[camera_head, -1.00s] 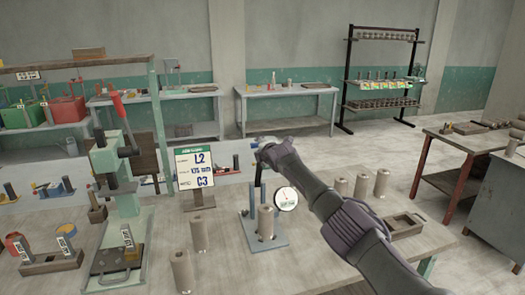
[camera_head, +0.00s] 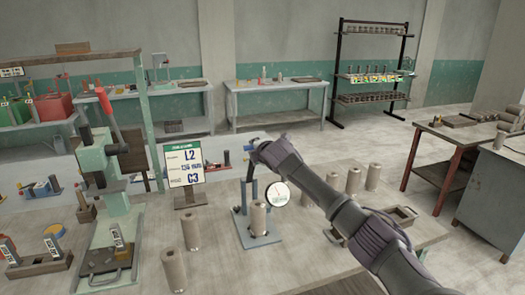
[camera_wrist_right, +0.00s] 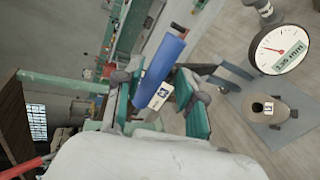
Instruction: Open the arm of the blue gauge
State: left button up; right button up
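The blue gauge stands on the bench with a flat blue-grey base (camera_head: 268,240) and a round white dial (camera_head: 278,194). A beige cylinder (camera_head: 259,217) stands upright on the base. The dial also shows in the right wrist view (camera_wrist_right: 281,48), its small display reading about 1.35 mm. My right gripper (camera_head: 256,152) is at the top of the gauge, behind the dial. My left gripper is out of view.
A sign reading L2 and C3 (camera_head: 184,165) stands left of the gauge. A green press (camera_head: 102,190) with a red lever is farther left. Loose beige cylinders (camera_head: 191,232) stand around the gauge, several of them right of it, partly behind my arm.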

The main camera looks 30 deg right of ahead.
jog(key=v, duration=0.7)
jog(key=shift+r, duration=0.25)
jog(key=shift+c, duration=0.2)
